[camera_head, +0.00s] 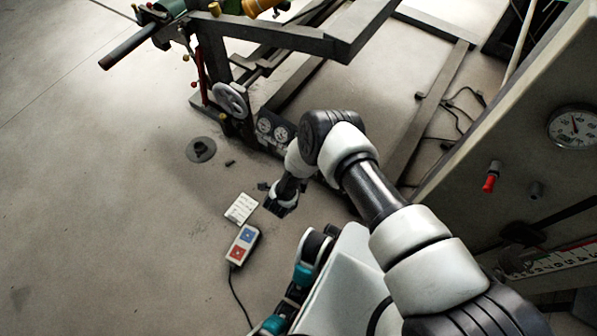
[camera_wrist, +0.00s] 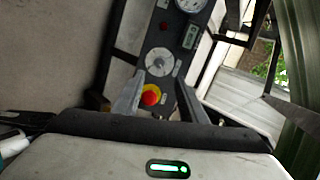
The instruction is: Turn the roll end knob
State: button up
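A spoked handwheel (camera_head: 232,101) is on the machine frame (camera_head: 290,38). A grey cabinet (camera_head: 530,130) with a dial stands at right. A pendant with blue and red buttons (camera_head: 243,246), a card (camera_head: 241,208) and a round disc (camera_head: 201,149) lie on the floor. The left floor is mostly clear.

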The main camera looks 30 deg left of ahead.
jog(key=p+v, duration=0.1)
jog(key=v, duration=0.5)
jog(key=shift+s+r, duration=0.25)
jog(key=shift+s, duration=0.1)
jog(key=shift+d, duration=0.1)
